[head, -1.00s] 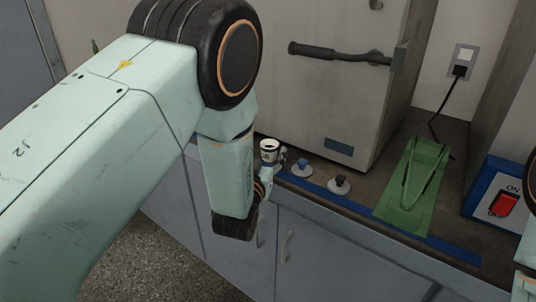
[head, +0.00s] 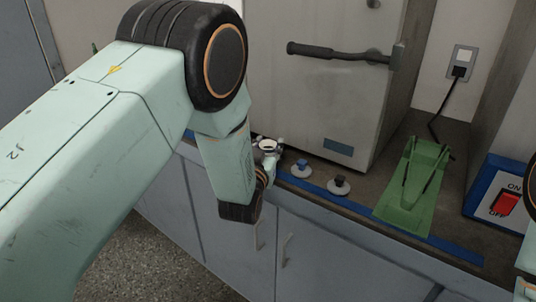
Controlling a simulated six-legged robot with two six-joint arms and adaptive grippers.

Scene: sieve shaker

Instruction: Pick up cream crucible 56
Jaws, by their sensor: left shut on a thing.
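The cream crucible (head: 267,145) is at the bench's front edge, left of the small discs, with its round dark mouth facing up. Only its rim and a little of its side show. My left gripper (head: 270,151) is shut on it, and the fingers hide most of its body. I cannot read a number on it now. I cannot tell whether its base touches the bench. My right gripper is not in view.
Two pale discs, one with a blue top (head: 302,168) and one with a dark top (head: 339,185), stand close to the right. A large grey cabinet (head: 320,90) with a handle stands behind. Further right are a green holder (head: 408,205) and a red switch (head: 505,203).

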